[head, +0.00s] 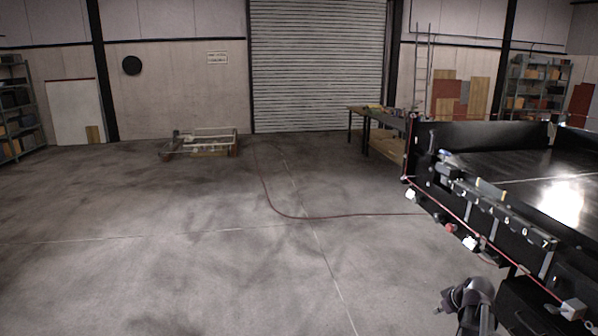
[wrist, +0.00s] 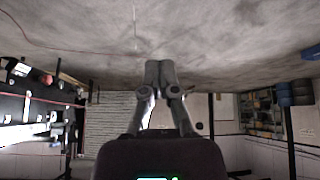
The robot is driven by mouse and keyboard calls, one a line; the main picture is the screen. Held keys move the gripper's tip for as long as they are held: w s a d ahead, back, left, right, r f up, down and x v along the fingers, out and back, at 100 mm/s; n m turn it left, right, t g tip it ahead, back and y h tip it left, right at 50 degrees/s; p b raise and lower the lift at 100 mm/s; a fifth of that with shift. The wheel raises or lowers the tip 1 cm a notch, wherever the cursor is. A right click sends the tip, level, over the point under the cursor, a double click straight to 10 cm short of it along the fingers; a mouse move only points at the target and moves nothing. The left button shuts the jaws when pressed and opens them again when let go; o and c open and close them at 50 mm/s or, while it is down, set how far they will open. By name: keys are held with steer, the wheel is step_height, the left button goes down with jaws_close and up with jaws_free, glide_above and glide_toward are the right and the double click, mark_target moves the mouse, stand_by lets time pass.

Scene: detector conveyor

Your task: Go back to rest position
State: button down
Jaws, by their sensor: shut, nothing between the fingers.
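My gripper (wrist: 160,72) shows in the middle of the wrist view, its grey fingers together with nothing between them. It points out over bare concrete floor, and that view is upside down. In the head view a dark part of my arm (head: 472,305) shows at the bottom right, just left of the conveyor's front side. The black conveyor (head: 500,165) fills the right of the head view. Its side rail also shows at the left of the wrist view (wrist: 40,107), apart from my gripper.
A red cord runs along the conveyor's side, with a red button (head: 450,228) on that side. A pallet-like frame (head: 205,140) lies at the back, left of the roller shutter (head: 318,65). A workbench (head: 370,118) stands behind the conveyor. The floor at left and middle is open.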

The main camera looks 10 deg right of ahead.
steer(key=w+a+f+g+y, duration=0.1)
steer(key=w+a+g, duration=0.1)
steer(key=a, duration=0.9)
steer(key=w+a+f+g, duration=0.1)
steer(key=w+a, duration=0.1)
steer(key=a, duration=0.9)
steer(key=s+a+g, duration=0.1)
steer(key=s+a, duration=0.1)
steer(key=a, duration=0.7)
steer(key=s+a+m+g+h, duration=0.1)
steer(key=s+a+g, duration=0.1)
steer(key=a, duration=0.8)
steer(key=shift+s+f, duration=0.45)
steer(key=shift+s, duration=0.35)
